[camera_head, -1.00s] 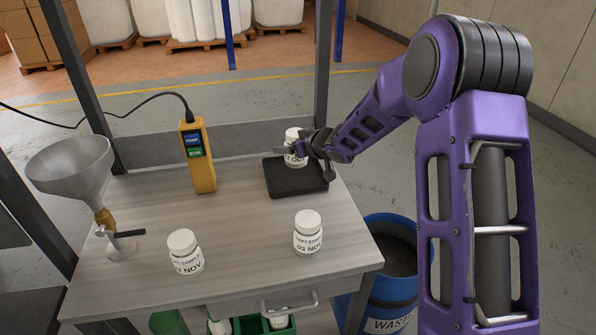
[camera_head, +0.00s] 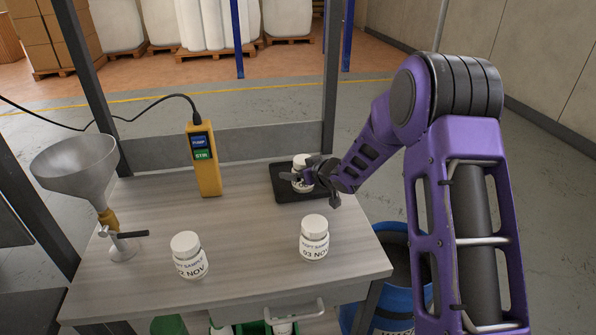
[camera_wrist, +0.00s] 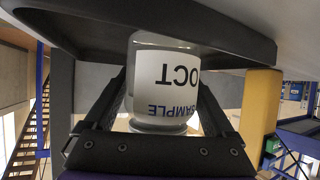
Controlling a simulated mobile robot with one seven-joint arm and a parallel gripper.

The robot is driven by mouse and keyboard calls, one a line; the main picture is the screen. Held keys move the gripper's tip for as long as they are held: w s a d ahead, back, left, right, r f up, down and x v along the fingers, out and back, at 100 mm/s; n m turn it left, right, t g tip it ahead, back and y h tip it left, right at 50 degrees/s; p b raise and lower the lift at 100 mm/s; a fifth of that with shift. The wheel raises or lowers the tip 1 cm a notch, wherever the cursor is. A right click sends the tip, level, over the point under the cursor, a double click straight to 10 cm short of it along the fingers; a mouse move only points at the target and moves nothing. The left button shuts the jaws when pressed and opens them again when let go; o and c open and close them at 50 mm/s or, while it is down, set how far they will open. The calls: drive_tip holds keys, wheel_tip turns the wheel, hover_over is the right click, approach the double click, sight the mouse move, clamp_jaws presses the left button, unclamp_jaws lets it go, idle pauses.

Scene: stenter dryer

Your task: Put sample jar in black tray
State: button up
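A white sample jar (camera_head: 301,160) marked OCT stands within the outline of the black tray (camera_head: 290,198) at the back right of the table. My gripper (camera_head: 303,178) reaches in from the right, with its fingers on either side of the jar and shut on it. In the wrist view, which is upside down, the jar (camera_wrist: 166,80) sits upright between the two dark fingers, against the tray's dark surface (camera_wrist: 235,35). Its base is at the tray floor or just above it; I cannot tell which. Two more white jars, one marked 03 NOV (camera_head: 314,238) and another (camera_head: 188,256), stand near the front.
A yellow handheld meter (camera_head: 204,160) with a cable stands left of the tray. A metal funnel on a stand (camera_head: 80,170) is at the left. A frame post (camera_head: 331,85) rises behind the tray. A blue waste bin (camera_head: 398,285) is at the right. The table's middle is clear.

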drive_tip(key=shift+o, duration=0.4)
drive_tip(key=shift+r, duration=0.2)
drive_tip(key=p+v, duration=0.1)
drive_tip(key=v, duration=1.1)
drive_tip(key=shift+p, duration=0.35)
drive_tip(key=shift+f, duration=0.1)
